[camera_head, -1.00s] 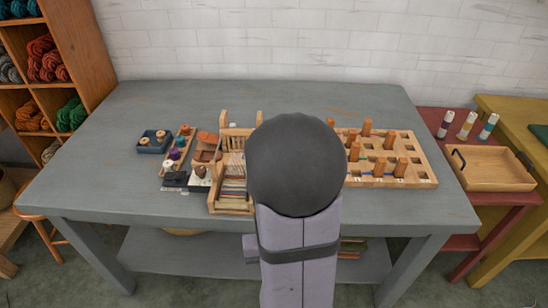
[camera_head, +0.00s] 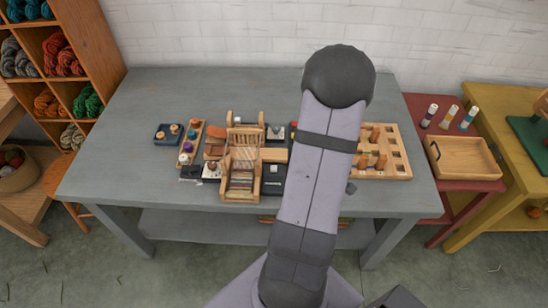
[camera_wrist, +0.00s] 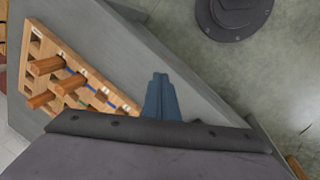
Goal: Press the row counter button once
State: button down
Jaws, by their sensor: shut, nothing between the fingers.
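In the head view, small devices stand around a wooden loom (camera_head: 241,183) on the grey table. A black box with a pale top piece (camera_head: 273,169) is just right of the loom. A dark piece with a grey knob (camera_head: 275,132) is behind it. My gripper (camera_wrist: 161,82) is shut and empty in the wrist view, near the table edge beside the pegboard. My arm mostly hides it in the head view.
A wooden pegboard (camera_head: 397,139) with several pegs is on the table's right; it also shows in the wrist view (camera_wrist: 40,52). A blue tray (camera_head: 160,139) and spool rack (camera_head: 191,139) are left. A wooden tray (camera_head: 435,157) is on the red table. The grey table's left side is clear.

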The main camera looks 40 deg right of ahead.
jog(key=w+d+r+n+t, duration=0.25)
jog(key=w+n+t, duration=0.3)
jog(key=w, duration=0.55)
notch_tip(320, 180, up, 5)
jog(key=n+t+y, duration=0.2)
jog(key=n+t, duration=0.2)
jog(key=n, duration=0.2)
send_over(276, 170)
jog(key=shift+f, duration=0.1)
jog(key=shift+f, duration=0.1)
notch_tip(276, 170, down, 7)
jog(key=b, duration=0.7)
jog(key=shift+b, duration=0.4)
jog(key=shift+f+b, duration=0.65)
jog(key=shift+f, duration=0.15)
jog(key=shift+f, duration=0.2)
jog(key=shift+f, duration=0.25)
